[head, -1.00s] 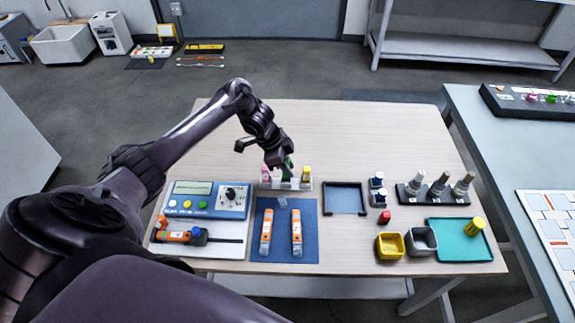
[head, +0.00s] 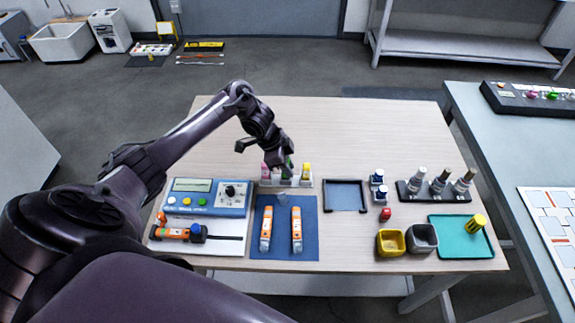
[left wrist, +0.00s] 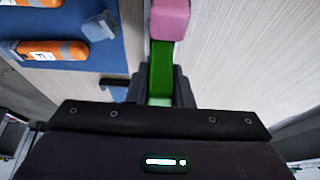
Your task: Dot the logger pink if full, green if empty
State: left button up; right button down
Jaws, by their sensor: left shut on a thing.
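My left gripper (head: 283,168) is at the white marker rack (head: 308,183). It is shut on the green marker (left wrist: 161,72), which the left wrist view shows between the fingers. The head view mostly hides this marker, so I cannot tell whether it is clear of the rack. The pink marker (head: 265,171) stands beside it; its block-like top also shows in the left wrist view (left wrist: 169,18). Two orange loggers (head: 266,230) (head: 297,230) lie on the blue mat (head: 282,252). Another orange device (head: 174,235) lies on the white board at left. My right gripper is not in view.
A yellow marker (head: 306,170) stands at the rack's right end. A blue meter (head: 208,208) is left of the mat. To the right are a dark-framed tray (head: 345,211), yellow (head: 390,255) and grey (head: 422,252) bins, a teal tray (head: 450,250) and a bottle stand (head: 405,199). The table's back is clear.

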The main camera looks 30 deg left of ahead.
pick_arm(q)
jog(key=shift+f+b, duration=0.35)
jog(key=shift+f, duration=0.35)
dwell(0.4)
jog(key=o, duration=0.9)
jog(key=shift+o, duration=0.3)
jog(key=shift+o, duration=0.8)
jog(key=shift+r+p, duration=0.75)
jog(key=shift+p, duration=0.2)
notch_tip(320, 180, up, 6)
jog(key=p, duration=0.6)
jog(key=shift+f, duration=0.1)
